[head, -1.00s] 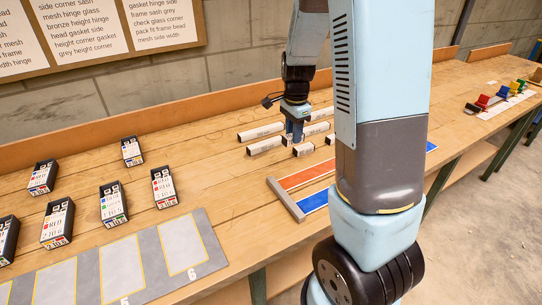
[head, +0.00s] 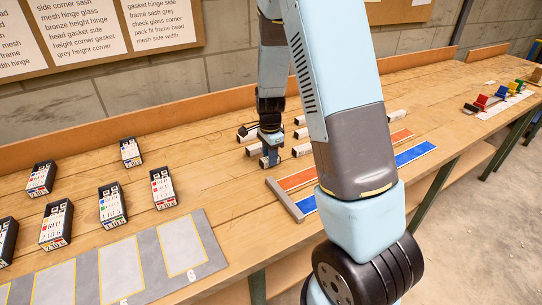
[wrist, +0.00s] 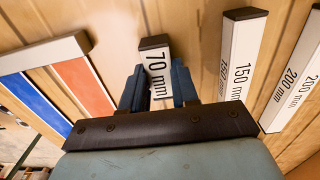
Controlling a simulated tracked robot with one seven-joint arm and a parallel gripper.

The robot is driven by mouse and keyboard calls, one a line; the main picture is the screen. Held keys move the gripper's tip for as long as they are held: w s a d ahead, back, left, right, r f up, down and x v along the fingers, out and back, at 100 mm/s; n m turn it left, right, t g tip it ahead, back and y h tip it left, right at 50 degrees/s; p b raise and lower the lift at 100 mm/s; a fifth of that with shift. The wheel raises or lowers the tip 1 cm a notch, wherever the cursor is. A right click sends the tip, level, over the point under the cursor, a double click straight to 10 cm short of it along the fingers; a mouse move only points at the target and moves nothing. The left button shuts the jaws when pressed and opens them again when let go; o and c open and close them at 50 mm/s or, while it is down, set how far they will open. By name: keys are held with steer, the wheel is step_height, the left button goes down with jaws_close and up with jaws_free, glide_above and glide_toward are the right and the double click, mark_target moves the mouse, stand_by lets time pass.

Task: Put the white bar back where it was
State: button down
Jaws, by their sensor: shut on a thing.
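A short white bar marked "70 mm" (wrist: 155,62), with a dark end cap, is between the two blue fingers of my gripper (wrist: 158,90) in the wrist view. The fingers are shut on it. In the head view my gripper (head: 270,162) is low over the bench, just left of the strips. I cannot tell whether the bar touches the bench. Longer white bars marked "150 mm" (wrist: 242,58) and "200 mm" (wrist: 296,75) lie to its right in the wrist view. Other white bars (head: 302,150) lie around my gripper in the head view, some partly hidden by my arm.
A red strip (head: 296,180) and a blue strip (head: 412,153) with a grey end bar (head: 285,201) lie right of my gripper. Several labelled boxes (head: 163,188) and a grey numbered mat (head: 212,250) are on the left. Bare bench (head: 225,180) lies between.

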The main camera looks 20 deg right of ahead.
steer(key=shift+f, duration=0.15)
steer(key=c, duration=0.8)
jaws_free()
steer(key=shift+c, duration=0.2)
step_height(320, 180, up, 12)
steer(key=r, duration=0.1)
steer(key=s+r+n+t, duration=0.2)
steer(key=s+r+n, duration=0.6)
steer(key=s, duration=0.5)
steer(key=s+r+n+t, duration=0.3)
steer(key=s+r+n, duration=0.4)
steer(key=s+r, duration=0.3)
steer(key=shift+s+d+r+n+t, duration=0.2)
steer(key=shift+s+r+n+t, duration=0.15)
steer(key=shift+s, duration=1.15)
